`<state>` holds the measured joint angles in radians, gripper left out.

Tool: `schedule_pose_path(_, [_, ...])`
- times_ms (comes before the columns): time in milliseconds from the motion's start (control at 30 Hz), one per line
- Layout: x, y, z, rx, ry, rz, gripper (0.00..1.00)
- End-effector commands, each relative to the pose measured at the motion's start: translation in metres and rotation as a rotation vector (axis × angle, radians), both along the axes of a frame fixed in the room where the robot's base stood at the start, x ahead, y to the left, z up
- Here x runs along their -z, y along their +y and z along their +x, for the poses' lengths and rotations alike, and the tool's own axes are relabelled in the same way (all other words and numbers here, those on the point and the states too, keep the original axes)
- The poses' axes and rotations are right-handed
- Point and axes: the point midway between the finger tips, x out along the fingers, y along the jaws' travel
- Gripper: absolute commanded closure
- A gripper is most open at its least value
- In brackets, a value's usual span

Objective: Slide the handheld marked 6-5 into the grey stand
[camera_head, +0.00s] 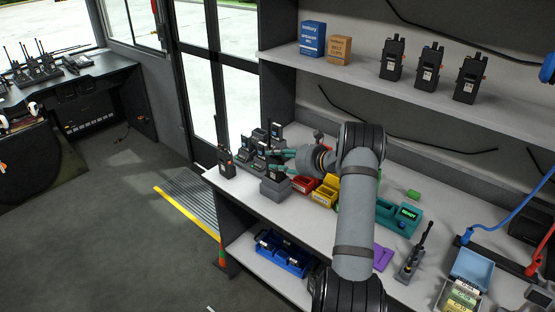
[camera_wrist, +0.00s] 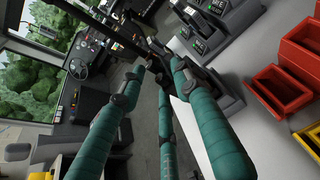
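My gripper (camera_head: 274,163) reaches left over the work surface, with teal fingers. In the wrist view its fingertips (camera_wrist: 157,70) close around a dark handheld (camera_wrist: 155,48) whose long antenna runs to the upper left. The label on it is not legible. In the head view the handheld is mostly hidden by the fingers. A grey stand (camera_head: 272,190) sits just below the fingertips near the counter's front edge; it also shows beside the right finger in the wrist view (camera_wrist: 222,92). I cannot tell whether the handheld touches it.
Several chargers with handhelds (camera_head: 256,146) stand behind the gripper. Another handheld (camera_head: 226,163) stands at the counter's left end. Red bins (camera_head: 304,184) and a yellow bin (camera_head: 325,193) lie to the right. A shelf (camera_head: 420,90) holds boxes and three handhelds above.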

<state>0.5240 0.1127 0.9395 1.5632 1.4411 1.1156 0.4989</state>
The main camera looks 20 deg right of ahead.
Motion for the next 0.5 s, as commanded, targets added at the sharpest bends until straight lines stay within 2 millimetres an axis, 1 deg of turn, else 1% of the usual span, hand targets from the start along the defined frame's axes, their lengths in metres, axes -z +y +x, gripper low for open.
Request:
schedule_pose_path(33, [0.0012,-0.0004,-0.0005,0.001,0.002,-0.001,0.63])
schedule_pose_path(167, [0.0018,-0.0005,-0.0007,0.001,0.004,-0.001,0.56])
schedule_pose_path(500, [0.0030,-0.0028,-0.0048,0.002,0.009,-0.002,0.56])
